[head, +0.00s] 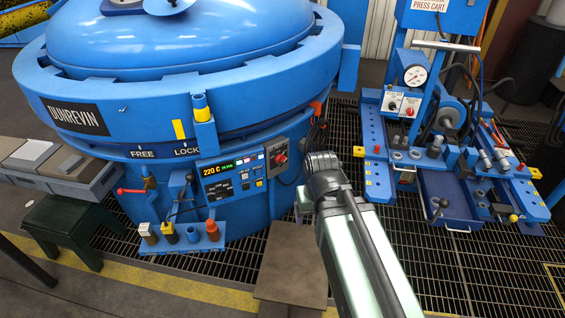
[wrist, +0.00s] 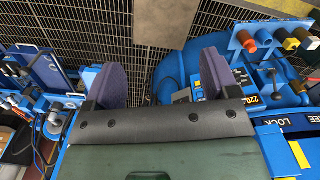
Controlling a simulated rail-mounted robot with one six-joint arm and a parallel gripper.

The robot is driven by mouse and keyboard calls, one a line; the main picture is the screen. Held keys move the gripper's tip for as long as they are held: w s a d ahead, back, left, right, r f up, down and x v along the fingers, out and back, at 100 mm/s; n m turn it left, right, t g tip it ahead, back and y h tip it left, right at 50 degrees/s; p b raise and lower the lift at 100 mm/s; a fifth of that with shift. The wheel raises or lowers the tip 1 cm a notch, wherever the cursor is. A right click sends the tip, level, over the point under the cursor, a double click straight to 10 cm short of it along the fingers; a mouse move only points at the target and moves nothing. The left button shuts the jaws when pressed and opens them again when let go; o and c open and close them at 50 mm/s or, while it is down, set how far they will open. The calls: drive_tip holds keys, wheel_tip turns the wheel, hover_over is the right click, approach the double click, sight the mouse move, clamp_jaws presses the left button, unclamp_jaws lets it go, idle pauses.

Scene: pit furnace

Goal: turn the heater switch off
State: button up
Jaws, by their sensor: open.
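The furnace control panel (head: 241,167) is on the front of the blue round furnace (head: 190,70). A red knob (head: 280,158) sits at the panel's right end. I cannot tell which control is the heater switch. In the wrist view part of the panel display (wrist: 249,99) shows at right, partly hidden by my gripper. My gripper (wrist: 160,82) is open and empty, its two dark pads apart. In the head view my arm ends just right of the panel; the fingers are hidden.
A blue shelf with several coloured plugs (head: 182,239) juts out below the panel at left. A blue press cart (head: 440,150) with a gauge stands at right. A FREE/LOCK label (head: 165,153) is on the furnace rim.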

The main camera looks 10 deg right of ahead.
wheel_tip(320, 180, down, 11)
drive_tip(key=w+d+b, duration=0.1)
drive_tip(key=b, duration=1)
drive_tip(key=m+t+y+b, duration=0.8)
drive_tip(key=m+t+b, duration=0.8)
drive_tip(key=m+b, duration=1.1)
approach(283, 163)
drive_tip(key=w+a+n+b, duration=0.1)
drive_tip(key=w, duration=0.2)
drive_tip(key=w+a+n+b, duration=0.2)
drive_tip(key=w, duration=0.1)
drive_tip(key=w+a+n+b, duration=0.1)
drive_tip(key=w, duration=0.2)
drive_tip(key=shift+w+a, duration=0.3)
drive_tip(key=shift+w, duration=0.1)
drive_tip(key=shift+c, duration=0.2)
